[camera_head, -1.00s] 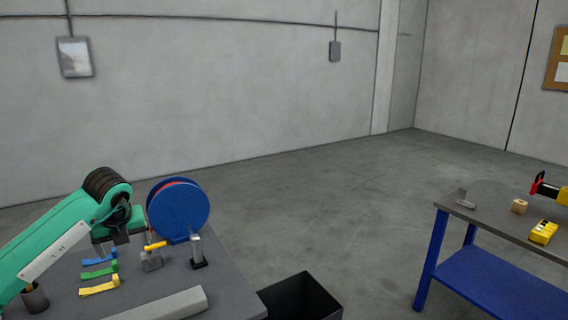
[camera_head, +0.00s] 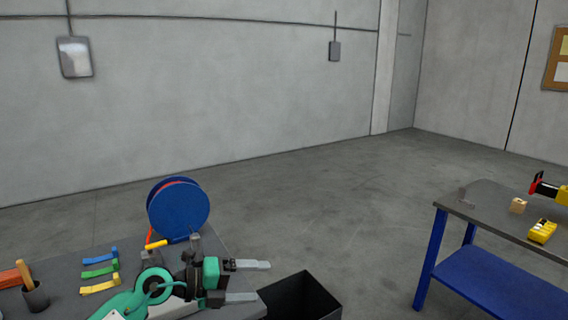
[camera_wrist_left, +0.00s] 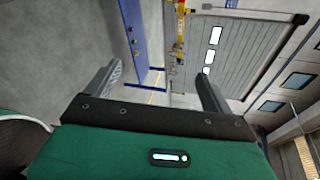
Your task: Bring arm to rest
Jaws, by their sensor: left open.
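My left arm shows in the head view, green, low over the front of the left table (camera_head: 60,270). My left gripper (camera_head: 256,281) points to the right, past the table's right edge and close to the black bin. Its two grey fingers are spread apart with nothing between them. In the left wrist view the open fingers (camera_wrist_left: 160,90) also hold nothing. That view is turned on its side and shows floor, a blue table frame and a large shutter door. My right gripper is not in view.
On the left table are a blue reel (camera_head: 178,209), blue, green and yellow strips (camera_head: 100,267) and a dark cup (camera_head: 35,296). A black open bin (camera_head: 300,297) stands right of it. A blue-legged table (camera_head: 480,220) holds a yellow device (camera_head: 542,232). Floor between is clear.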

